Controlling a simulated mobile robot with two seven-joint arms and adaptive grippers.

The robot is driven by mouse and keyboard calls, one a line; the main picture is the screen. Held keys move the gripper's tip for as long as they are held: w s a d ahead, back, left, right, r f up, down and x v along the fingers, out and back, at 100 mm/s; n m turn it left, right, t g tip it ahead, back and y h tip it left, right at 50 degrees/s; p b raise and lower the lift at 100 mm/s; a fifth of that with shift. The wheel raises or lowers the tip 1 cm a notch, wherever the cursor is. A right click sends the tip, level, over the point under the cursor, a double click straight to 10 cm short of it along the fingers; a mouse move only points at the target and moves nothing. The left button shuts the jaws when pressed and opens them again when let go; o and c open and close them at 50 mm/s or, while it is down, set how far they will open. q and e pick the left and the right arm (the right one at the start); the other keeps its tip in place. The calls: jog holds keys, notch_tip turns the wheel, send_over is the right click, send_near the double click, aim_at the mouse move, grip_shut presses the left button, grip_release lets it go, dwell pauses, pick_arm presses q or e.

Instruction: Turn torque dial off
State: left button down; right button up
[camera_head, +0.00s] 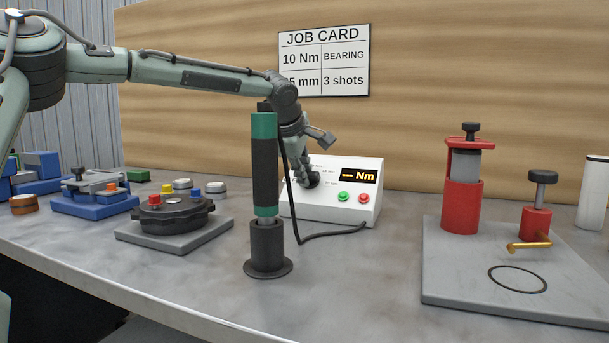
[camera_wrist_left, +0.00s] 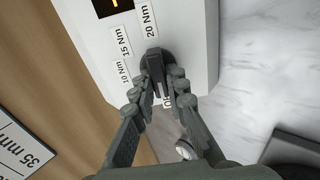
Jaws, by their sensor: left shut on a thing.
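The white torque controller box (camera_head: 338,212) stands on the bench, with an orange display (camera_head: 358,176) reading dashes and "Nm". Its black torque dial (camera_head: 314,181) is on the left of the front face. My left gripper (camera_head: 304,172) is at the dial and shut on it. In the left wrist view the fingers (camera_wrist_left: 157,88) lie on both sides of the dial's grip, and the dial's round body (camera_wrist_left: 154,57) shows beyond them. Labels 10, 15 and 20 Nm surround the dial; another label is partly hidden by the fingers. The pointer's exact setting is unclear. My right gripper is out of view.
A green and black driver (camera_head: 264,165) stands upright in a black holder (camera_head: 267,250) in front of the box, its cable running to the box. A round black fixture (camera_head: 172,216) is left; a grey plate (camera_head: 450,285) with red tools is right. A job card (camera_head: 323,60) hangs behind.

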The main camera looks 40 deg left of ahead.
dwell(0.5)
pick_arm(q)
jog(key=c, duration=1.5)
grip_release()
jog(key=shift+c, duration=0.2)
jog(key=v, duration=1.2)
jog(key=shift+s, duration=0.1)
